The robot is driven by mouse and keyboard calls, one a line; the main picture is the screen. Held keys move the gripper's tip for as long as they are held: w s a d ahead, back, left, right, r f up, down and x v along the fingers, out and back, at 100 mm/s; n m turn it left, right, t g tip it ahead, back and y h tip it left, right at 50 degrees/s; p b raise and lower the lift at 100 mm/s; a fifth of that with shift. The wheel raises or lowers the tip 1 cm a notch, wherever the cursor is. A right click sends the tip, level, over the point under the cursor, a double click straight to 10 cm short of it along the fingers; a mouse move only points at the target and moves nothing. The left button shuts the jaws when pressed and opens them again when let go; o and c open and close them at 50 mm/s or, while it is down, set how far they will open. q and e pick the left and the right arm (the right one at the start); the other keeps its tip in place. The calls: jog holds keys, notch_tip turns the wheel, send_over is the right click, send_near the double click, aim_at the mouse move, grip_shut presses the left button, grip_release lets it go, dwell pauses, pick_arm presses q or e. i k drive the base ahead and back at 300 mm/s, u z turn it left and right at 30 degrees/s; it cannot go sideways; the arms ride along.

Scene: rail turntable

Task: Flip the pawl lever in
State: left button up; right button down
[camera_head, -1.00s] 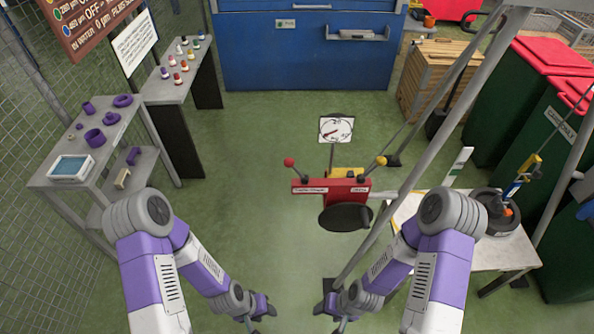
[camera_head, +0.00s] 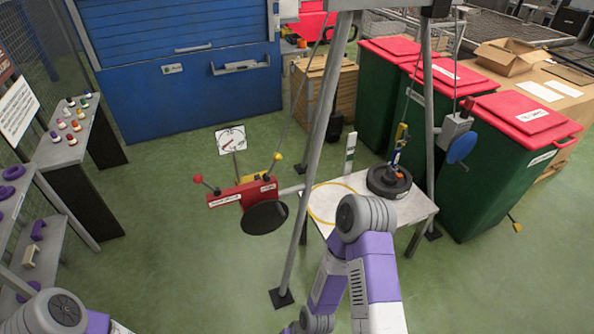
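A red winch-like box (camera_head: 242,194) stands left of a slanted grey post. It has a red-ball lever (camera_head: 204,184) at its left end and a yellow-ball lever (camera_head: 273,168) at its right end. Labels on the box are too small to read, so I cannot tell which lever is the pawl lever. A dark round disc (camera_head: 264,217) sits at its near side. My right arm comes up from the bottom centre, and its gripper is below the frame edge. Only my left shoulder shows at the bottom left. Neither gripper touches the box.
A grey frame post (camera_head: 309,165) stands just right of the box. A white table (camera_head: 415,210) holds a black weight (camera_head: 389,181) and a yellow ring (camera_head: 333,221). A dial sign (camera_head: 231,139) is behind the box. Green floor (camera_head: 170,240) is free at left and front.

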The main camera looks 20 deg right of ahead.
aim_at(277, 157)
jog(key=z, duration=1.55)
jog(key=i, duration=0.85)
jog(key=u, duration=2)
